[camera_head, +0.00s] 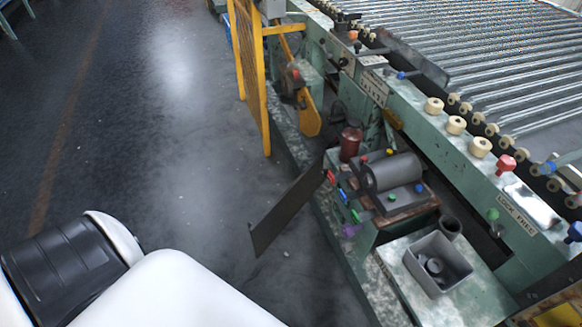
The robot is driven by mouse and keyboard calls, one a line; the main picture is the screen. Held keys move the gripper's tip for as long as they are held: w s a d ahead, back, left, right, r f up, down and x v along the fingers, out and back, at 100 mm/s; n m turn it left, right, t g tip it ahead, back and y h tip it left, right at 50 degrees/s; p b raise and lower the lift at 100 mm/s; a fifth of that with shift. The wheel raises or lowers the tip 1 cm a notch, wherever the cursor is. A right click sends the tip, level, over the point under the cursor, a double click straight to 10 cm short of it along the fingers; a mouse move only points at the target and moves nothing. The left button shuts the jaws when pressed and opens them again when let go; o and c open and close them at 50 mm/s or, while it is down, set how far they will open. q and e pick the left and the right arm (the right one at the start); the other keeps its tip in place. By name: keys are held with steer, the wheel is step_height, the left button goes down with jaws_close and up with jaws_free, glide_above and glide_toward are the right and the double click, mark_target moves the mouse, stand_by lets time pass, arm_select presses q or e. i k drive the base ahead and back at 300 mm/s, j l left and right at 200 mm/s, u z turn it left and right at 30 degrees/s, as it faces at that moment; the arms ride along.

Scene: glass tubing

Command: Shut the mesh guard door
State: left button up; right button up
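The mesh guard door (250,75) is a yellow-framed panel standing upright at the top middle, on the aisle side of the green machine. I see it nearly edge-on, so its mesh is hard to make out. A gap shows between much of the panel and the machine body, so it looks open. A yellow bar (283,29) runs from its upper part towards the machine. My white and black arm or body parts fill the lower left, well short of the door. Neither gripper shows in this view.
The green machine (375,95) with metal rollers (490,50) fills the right side. A dark flat plate (284,212) juts into the aisle. A grey motor-like cylinder (392,172) and a grey open box (437,265) sit nearer. The dark floor (150,130) at left is clear.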

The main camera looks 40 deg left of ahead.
mark_target(270, 218)
steer(key=j+z, duration=0.1)
steer(key=j, duration=0.5)
steer(key=j+z, duration=0.1)
steer(key=j, duration=0.45)
steer(key=k+j+z, duration=0.1)
steer(key=j, duration=0.45)
steer(key=k+j+z, duration=0.1)
steer(key=j, duration=1.05)
steer(key=k+j+z, duration=0.15)
steer(key=j, duration=0.4)
